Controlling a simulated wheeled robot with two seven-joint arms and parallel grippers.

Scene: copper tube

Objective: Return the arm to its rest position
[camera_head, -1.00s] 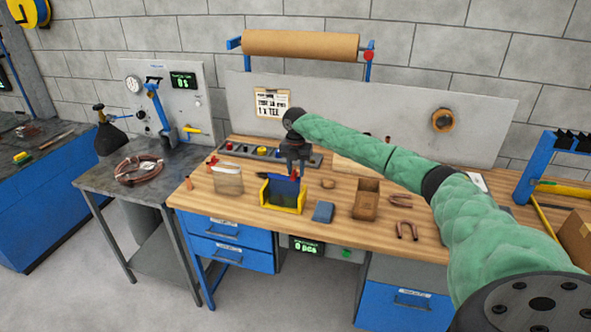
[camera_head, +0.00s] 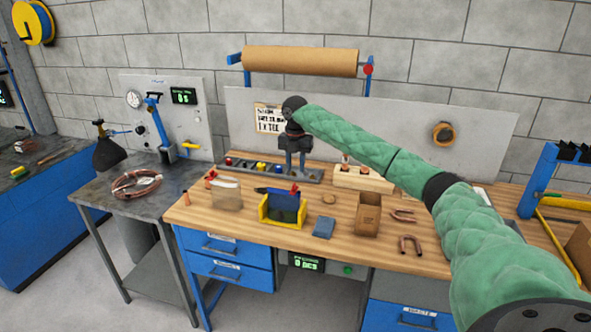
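My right arm, in a green quilted sleeve, reaches in from the right over the workbench (camera_head: 345,235). Its gripper (camera_head: 295,172) points down above the back half of the bench, behind the yellow and blue holder (camera_head: 283,212). Two dark fingers show side by side with a narrow gap, and I see nothing between them. A pen-like dark tool with a red part (camera_head: 277,190) lies at the top of the holder, below the fingertips. My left arm and gripper are not in view.
A wooden rack (camera_head: 362,178) stands behind. A copper coil (camera_head: 136,184) lies on the left grey table. A blue frame (camera_head: 540,175) stands at right.

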